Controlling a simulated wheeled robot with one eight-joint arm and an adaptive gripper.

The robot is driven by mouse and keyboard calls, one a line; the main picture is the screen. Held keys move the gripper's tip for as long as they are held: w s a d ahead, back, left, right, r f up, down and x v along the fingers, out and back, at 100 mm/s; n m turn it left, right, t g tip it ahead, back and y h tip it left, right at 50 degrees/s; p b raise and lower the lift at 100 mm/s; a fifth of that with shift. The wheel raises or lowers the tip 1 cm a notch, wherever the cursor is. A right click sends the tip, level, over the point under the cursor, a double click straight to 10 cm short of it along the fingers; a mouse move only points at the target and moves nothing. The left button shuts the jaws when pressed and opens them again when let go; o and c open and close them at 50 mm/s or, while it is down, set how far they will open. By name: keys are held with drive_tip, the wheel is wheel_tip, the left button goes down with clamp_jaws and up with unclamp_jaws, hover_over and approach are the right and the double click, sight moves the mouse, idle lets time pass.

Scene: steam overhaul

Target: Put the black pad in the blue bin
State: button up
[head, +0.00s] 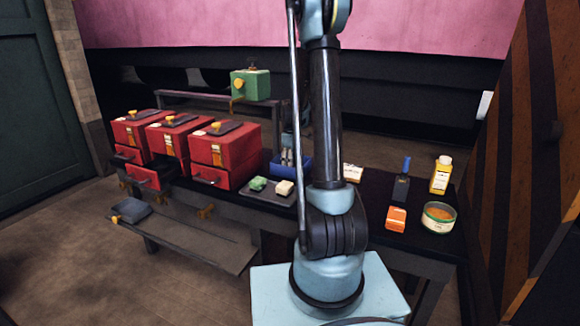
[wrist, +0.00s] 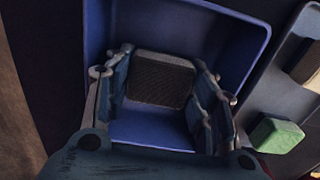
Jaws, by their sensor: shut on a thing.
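The black pad (wrist: 160,80), dark with a textured face, is between the two fingers of my gripper (wrist: 163,66) in the wrist view. The fingers are shut on it from both sides. The pad is over the open blue bin (wrist: 222,16), within the outline of its walls; I cannot tell whether it touches the bin's floor. In the head view the blue bin (head: 305,165) stands on the dark table, partly hidden behind my arm. My gripper (head: 287,158) points down at it there, and the pad cannot be made out.
A grey tray (head: 250,194) with a green block (head: 258,184) and a pale block (head: 285,188) lies beside the bin. Red drawer boxes (head: 225,152) stand to the left. A black bottle (head: 401,183), yellow bottle (head: 441,176), orange box (head: 396,218) and tin (head: 438,218) stand right.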

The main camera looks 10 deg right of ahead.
drive_tip(key=o, duration=0.8)
drive_tip(key=shift+o, duration=0.2)
drive_tip(key=shift+r, duration=0.1)
wheel_tip(320, 180, up, 11)
drive_tip(key=s+r+m, duration=0.3)
drive_tip(key=s+r, duration=0.2)
drive_tip(key=s, duration=0.7)
drive_tip(key=s+f+m+t, duration=0.1)
drive_tip(key=s+f+m, duration=0.3)
drive_tip(key=s, duration=0.9)
drive_tip(key=s+f+m+t, duration=0.1)
drive_tip(key=s+f+m, duration=0.3)
drive_tip(key=s, duration=1)
drive_tip(key=shift+f, duration=1)
